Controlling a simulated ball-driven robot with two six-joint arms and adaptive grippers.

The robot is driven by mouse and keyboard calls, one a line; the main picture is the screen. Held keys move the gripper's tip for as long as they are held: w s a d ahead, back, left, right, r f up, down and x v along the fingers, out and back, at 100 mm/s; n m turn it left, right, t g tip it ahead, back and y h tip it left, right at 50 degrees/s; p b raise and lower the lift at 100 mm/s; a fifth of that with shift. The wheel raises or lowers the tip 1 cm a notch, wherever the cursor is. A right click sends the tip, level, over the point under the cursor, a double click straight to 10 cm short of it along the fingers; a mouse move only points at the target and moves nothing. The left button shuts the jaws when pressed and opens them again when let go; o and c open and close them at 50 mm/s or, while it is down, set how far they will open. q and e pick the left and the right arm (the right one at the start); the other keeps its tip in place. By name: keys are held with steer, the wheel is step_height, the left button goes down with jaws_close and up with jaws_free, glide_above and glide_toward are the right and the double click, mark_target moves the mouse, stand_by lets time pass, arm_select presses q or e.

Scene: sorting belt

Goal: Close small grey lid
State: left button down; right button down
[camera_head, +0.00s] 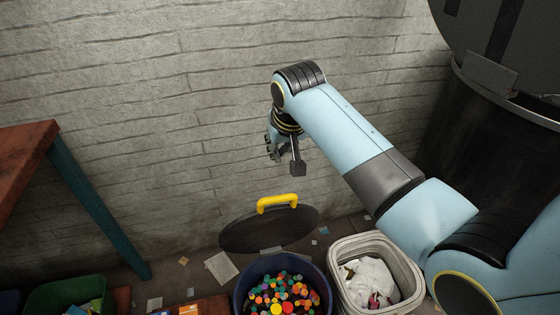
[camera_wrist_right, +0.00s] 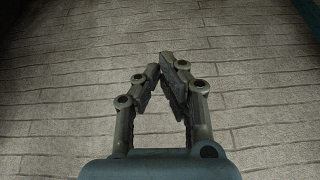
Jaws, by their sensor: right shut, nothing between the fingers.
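The small grey lid (camera_head: 244,232) is dark grey and round with a yellow handle (camera_head: 277,202). It stands open, tilted up at the back of a dark round bin (camera_head: 240,292) full of coloured balls. My right gripper (camera_head: 284,160) is in the air above the lid, in front of the brick wall, and does not touch the lid. In the right wrist view its fingers (camera_wrist_right: 165,72) meet near the tips with nothing between them, and only the wall shows behind. My left gripper is not in view.
A white basket (camera_head: 341,246) with cloth in it stands right of the bin. A large dark bin (camera_head: 478,130) is at the upper right. A wooden table (camera_head: 25,150) with a teal leg is at the left, above a green crate (camera_head: 75,290). Paper scraps lie on the floor.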

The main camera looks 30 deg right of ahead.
step_height(320, 180, down, 11)
steer(key=b, duration=0.3)
steer(key=shift+w, duration=0.45)
steer(key=shift+f, duration=0.15)
